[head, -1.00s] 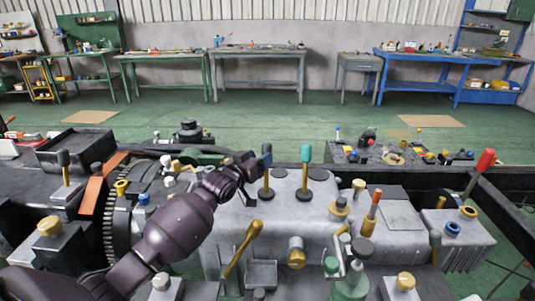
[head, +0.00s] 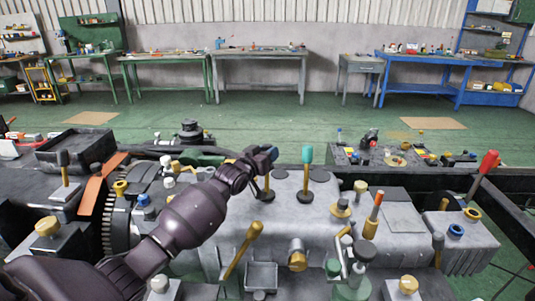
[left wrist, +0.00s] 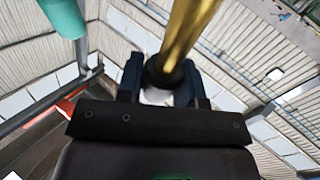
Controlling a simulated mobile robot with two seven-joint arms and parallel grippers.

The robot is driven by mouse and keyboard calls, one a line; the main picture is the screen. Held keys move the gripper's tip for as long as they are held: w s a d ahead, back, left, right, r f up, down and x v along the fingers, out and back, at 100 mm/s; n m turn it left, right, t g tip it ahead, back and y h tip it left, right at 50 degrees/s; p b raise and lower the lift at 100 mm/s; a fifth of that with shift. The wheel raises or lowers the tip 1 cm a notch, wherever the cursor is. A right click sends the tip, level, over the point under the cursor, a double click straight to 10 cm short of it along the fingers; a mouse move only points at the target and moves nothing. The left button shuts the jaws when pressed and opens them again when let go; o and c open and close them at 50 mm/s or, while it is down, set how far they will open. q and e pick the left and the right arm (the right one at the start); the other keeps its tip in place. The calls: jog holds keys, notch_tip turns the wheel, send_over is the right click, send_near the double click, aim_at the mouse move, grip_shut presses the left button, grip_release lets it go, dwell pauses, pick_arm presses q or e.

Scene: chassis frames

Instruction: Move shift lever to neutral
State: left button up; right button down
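Two levers with gold shafts rise from dark round boots on the grey gearbox housing (head: 330,215). The left one, the lever (head: 266,184) at my left gripper, has its top hidden by the gripper in the head view. The other lever (head: 307,155) has a teal knob and stands upright to the right, apart from the gripper. My left gripper (head: 269,154) is at the top of the left lever. In the left wrist view its two dark blue fingers (left wrist: 163,82) sit on either side of the lever's black knob (left wrist: 158,75), seemingly touching it, with the gold shaft (left wrist: 187,30) extending beyond.
A gold-handled lever (head: 243,250) leans in front of the housing. An orange-tipped lever (head: 373,215) and a red-knobbed lever (head: 483,175) stand to the right. A tray of small parts (head: 400,158) lies behind. Workbenches line the far wall beyond open green floor.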

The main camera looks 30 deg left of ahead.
pick_arm(q)
grip_shut()
jog(key=s+m+t, duration=0.1)
jog(key=s+d+t, duration=0.1)
jog(key=s+d+m+t+h, duration=0.1)
jog(key=s, duration=0.1)
jog(key=shift+r+m, duration=0.3)
jog(key=o, duration=0.7)
grip_release()
jog(key=s, duration=0.4)
jog(key=s+a, duration=0.1)
jog(key=s, duration=0.3)
jog(key=s+p, duration=0.1)
jog(key=s, duration=0.4)
jog(key=shift+a+f, duration=0.15)
jog(key=shift+a, duration=0.25)
